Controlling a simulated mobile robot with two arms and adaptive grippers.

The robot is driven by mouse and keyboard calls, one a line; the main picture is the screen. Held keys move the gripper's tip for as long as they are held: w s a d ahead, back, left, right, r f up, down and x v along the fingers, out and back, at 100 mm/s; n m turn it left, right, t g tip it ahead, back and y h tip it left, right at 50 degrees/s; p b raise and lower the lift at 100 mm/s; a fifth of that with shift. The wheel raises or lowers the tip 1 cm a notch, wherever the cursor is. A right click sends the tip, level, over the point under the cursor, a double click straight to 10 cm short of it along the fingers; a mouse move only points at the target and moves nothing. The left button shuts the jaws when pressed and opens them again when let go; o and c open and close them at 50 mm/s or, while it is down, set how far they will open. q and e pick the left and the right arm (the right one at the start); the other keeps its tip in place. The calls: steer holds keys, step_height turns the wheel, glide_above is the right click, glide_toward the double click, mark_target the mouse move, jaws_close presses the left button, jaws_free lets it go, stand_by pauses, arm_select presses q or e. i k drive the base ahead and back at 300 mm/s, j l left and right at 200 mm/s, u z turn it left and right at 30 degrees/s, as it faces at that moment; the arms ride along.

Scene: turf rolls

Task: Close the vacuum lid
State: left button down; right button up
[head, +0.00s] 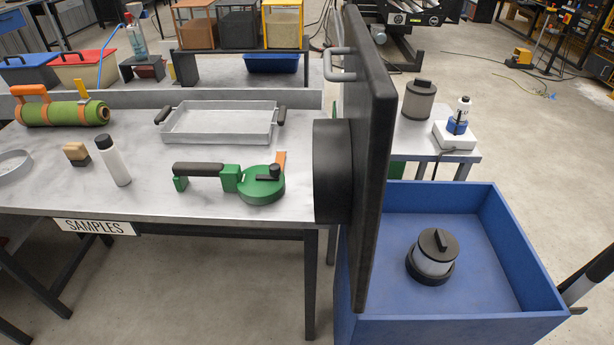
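A thick dark lid panel (375,160) stands upright, open, along the left side of a blue open-topped box (490,225). The lid has a grey bar handle (336,66) near its top, on the face turned left. A black round drum (331,172) sits on that same face. Inside the box, a jar with a dark cap (436,255) stands on the blue floor. The box's left part is hidden behind the lid.
A grey workbench (60,185) left of the lid holds a metal tray (220,124), a green tool (262,188), a bottle (115,162) and a green roll (65,113).

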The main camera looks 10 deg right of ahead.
mark_target(351, 155)
steer(key=i+j+z, duration=0.2)
steer(key=z, duration=0.25)
steer(key=i+j+z, duration=0.2)
steer(key=z, duration=0.2)
